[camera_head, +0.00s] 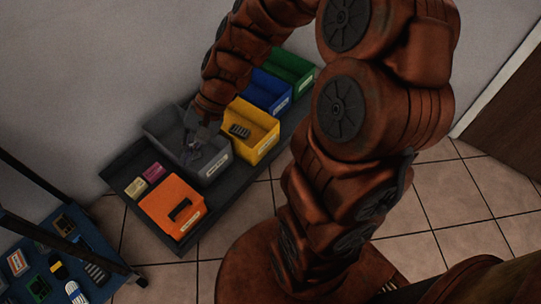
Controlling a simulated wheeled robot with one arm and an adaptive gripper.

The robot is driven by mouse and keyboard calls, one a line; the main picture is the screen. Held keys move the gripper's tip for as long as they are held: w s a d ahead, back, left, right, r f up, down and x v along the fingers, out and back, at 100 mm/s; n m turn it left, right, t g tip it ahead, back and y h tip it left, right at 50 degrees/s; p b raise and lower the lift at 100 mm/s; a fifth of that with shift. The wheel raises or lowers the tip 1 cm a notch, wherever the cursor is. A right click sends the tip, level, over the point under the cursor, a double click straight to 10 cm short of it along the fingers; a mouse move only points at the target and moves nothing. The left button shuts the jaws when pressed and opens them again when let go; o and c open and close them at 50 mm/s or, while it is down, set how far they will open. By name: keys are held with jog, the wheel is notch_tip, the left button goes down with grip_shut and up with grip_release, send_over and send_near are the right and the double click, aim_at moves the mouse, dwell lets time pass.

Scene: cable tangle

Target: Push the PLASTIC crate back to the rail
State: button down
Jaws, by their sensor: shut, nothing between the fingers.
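Several open crates stand in a row on a dark grey bench (120,167) along the wall. The labels on their fronts are too small to read, so I cannot tell which one is marked PLASTIC. The grey crate (216,167) is under my gripper (192,151). My gripper is shut and points down at the crate's inside; whether it touches the crate is unclear. The rail cannot be made out clearly behind the crates and my arm.
A yellow crate (264,150) with a dark item, a blue crate (283,103) and a green crate (303,82) stand to the right. Pink (154,172) and cream (136,187) boxes lie behind the orange crate. A blue cart (50,291) with small parts stands lower left.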

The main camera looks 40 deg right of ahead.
jog(key=w+d+f+m+t+b, duration=0.75)
jog(key=w+d+f+m, duration=0.65)
jog(key=w+d+f, duration=0.45)
jog(key=s+d+f+m+t+h+b, duration=0.15)
jog(key=s+d+f+m, duration=0.25)
jog(key=d+f, duration=0.4)
jog(key=s+d+f+m+h+b, duration=0.25)
jog(key=d+f+m, duration=0.35)
jog(key=f, duration=0.5)
jog(key=s+d+f+m+h+b, duration=0.1)
jog(key=s+d+f+m+h, duration=0.15)
jog(key=s+d+f, duration=0.45)
jog(key=b, duration=0.7)
send_near(266, 151)
jog(key=shift+y, duration=0.25)
jog(key=shift+d+x, duration=0.2)
jog(key=shift+x, duration=3.1)
jog(key=shift+s+f, duration=0.1)
